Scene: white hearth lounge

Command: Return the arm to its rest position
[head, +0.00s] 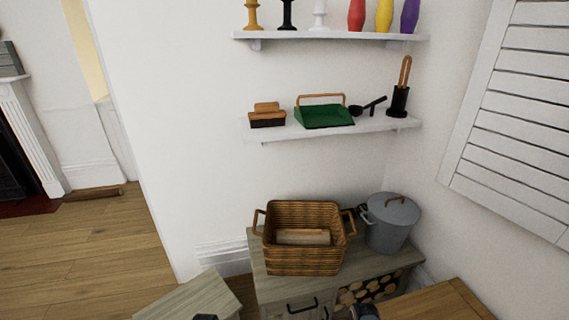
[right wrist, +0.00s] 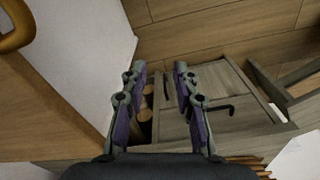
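My right gripper (right wrist: 159,70) is open in the right wrist view, its two fingers apart with nothing between them. Behind the fingers show the grey wooden cabinet (right wrist: 225,105) and its dark handle. In the head view only a small dark tip of the right gripper (head: 365,312) shows at the bottom edge, in front of the cabinet (head: 262,275). A small dark piece at the bottom edge, left of centre, appears to be my left gripper (head: 205,317). The rest of it is out of frame, so its fingers and any contents are hidden.
A wicker basket (head: 300,260) holding a log and a lidded grey metal bucket (head: 390,222) stand on the cabinet. A wooden surface (head: 440,302) lies at bottom right, a pale wooden top (head: 195,298) at bottom left. Two white wall shelves (head: 375,126) hold small items. Floor at left is open.

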